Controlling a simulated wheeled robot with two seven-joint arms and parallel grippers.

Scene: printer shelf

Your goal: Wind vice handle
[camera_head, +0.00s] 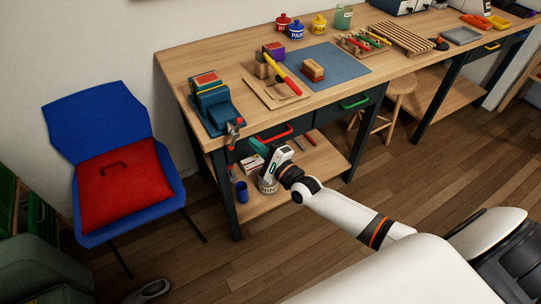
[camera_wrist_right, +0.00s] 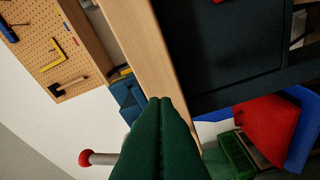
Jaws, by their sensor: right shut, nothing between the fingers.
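The blue-green vice (camera_head: 215,108) stands on the near left corner of the workbench, with wood between its jaws. Its handle (camera_head: 234,132) is a grey bar with red knobs, hanging just past the bench's front edge. My right gripper (camera_head: 257,145) is in front of the bench, a little right of and below the handle, apart from it in the head view. In the right wrist view its green fingers (camera_wrist_right: 163,125) are shut together with nothing between them. A red knob and grey bar of the handle (camera_wrist_right: 100,158) show left of the fingers, partly hidden behind them. My left gripper is not in view.
The wooden workbench (camera_head: 180,67) has a red-handled drawer (camera_head: 273,138) close to my right gripper. A lower shelf (camera_head: 315,172) holds a blue cup (camera_head: 242,192) and boxes. A blue chair (camera_head: 95,115) with a red cushion stands to the left.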

